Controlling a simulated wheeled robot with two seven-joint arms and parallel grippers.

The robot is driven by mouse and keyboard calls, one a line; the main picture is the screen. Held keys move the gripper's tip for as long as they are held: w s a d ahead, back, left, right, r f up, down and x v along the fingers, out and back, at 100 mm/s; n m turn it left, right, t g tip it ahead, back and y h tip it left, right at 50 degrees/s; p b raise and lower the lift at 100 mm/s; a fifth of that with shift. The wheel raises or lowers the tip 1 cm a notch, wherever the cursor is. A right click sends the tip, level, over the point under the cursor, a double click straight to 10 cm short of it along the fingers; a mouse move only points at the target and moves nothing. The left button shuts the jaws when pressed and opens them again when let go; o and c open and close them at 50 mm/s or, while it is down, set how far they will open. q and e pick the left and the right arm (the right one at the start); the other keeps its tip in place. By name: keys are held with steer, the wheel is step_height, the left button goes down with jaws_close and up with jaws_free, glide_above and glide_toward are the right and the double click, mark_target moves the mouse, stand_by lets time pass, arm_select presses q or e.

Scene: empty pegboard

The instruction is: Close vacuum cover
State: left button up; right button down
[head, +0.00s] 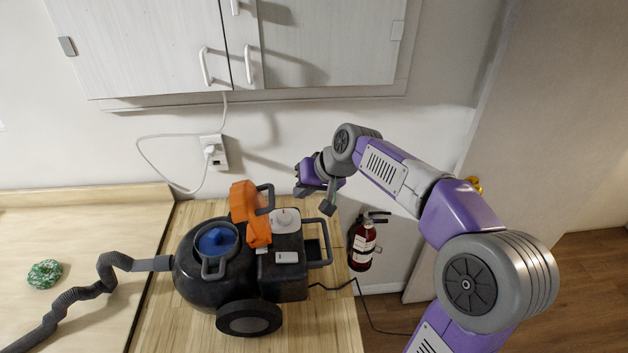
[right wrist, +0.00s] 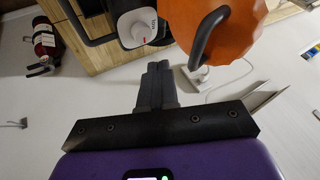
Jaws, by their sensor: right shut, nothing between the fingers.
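A black canister vacuum (head: 285,285) stands on the wooden counter. Its orange cover (head: 248,212), with a dark handle loop, stands raised and tilted up at the back of the vacuum, apparently open. In the right wrist view the orange cover (right wrist: 228,32) is at the top right, with the white dial (right wrist: 138,26) left of it. My right gripper (head: 302,191) is above and to the right of the vacuum, apart from the cover. Its fingers (right wrist: 158,82) are together and hold nothing. My left gripper is not in view.
A grey hose (head: 95,290) runs left from the vacuum, near a green patterned ring (head: 44,274). A red fire extinguisher (head: 362,245) is right of the counter. Cabinets (head: 150,45) hang above. A white outlet with a plug (head: 213,152) is on the wall.

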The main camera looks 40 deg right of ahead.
mark_target(259, 213)
steer(key=a, duration=0.1)
steer(key=w+a, duration=0.2)
steer(key=shift+a+f+p, duration=0.25)
steer(key=shift+p, duration=0.15)
